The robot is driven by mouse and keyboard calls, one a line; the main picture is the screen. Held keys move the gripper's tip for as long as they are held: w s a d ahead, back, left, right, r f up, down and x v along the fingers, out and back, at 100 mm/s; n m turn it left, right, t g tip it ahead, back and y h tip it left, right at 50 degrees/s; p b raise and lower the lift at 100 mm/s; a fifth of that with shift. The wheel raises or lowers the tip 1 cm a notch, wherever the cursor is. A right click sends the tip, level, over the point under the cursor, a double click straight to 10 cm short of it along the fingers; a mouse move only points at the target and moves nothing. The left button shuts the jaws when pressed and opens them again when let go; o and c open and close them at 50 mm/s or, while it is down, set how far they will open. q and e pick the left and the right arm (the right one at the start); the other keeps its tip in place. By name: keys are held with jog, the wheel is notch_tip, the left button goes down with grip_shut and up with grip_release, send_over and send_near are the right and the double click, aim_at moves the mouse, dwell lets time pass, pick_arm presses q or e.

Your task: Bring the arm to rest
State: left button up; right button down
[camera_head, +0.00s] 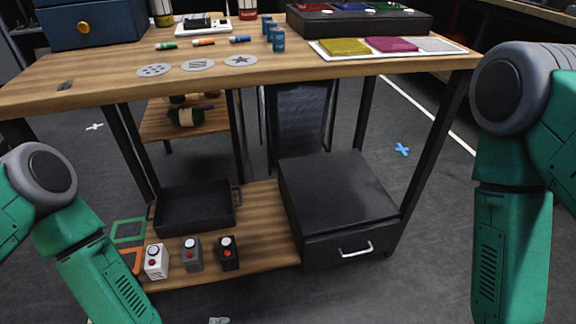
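My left arm (95,270) comes in at the lower left and hangs down past the bottom edge. My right arm (512,220) hangs down at the right side, clear of the table. Three small button boxes stand in a row on the low wooden shelf: a white one (156,262), a grey one (193,255) and a black one (228,254). Each has a red button on its front. Neither arm visibly touches them.
The wooden table (110,84) holds markers, blue cylinders, grey discs and a tray of coloured cloths (343,47). Below are a black tray (195,209) and a black drawer box (340,195). Green (128,231) and orange frames lie near my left arm. Floor at the front is mostly clear.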

pick_arm(q)
jog(key=s+a+r+m+g+y, duration=0.2)
jog(key=s+a+r+m, duration=0.35)
jog(key=m, duration=0.35)
jog(key=s+a+r+m+g+y, duration=0.15)
jog(key=s+a+r+m, duration=0.25)
jog(key=a+m, duration=0.4)
notch_tip(320, 180, up, 12)
jog(key=m+p, duration=0.1)
jog(key=p, duration=1.1)
jog(key=shift+d+p, duration=0.35)
jog(key=shift+d, duration=0.1)
jog(key=shift+r+g, duration=0.1)
jog(key=shift+g, duration=0.15)
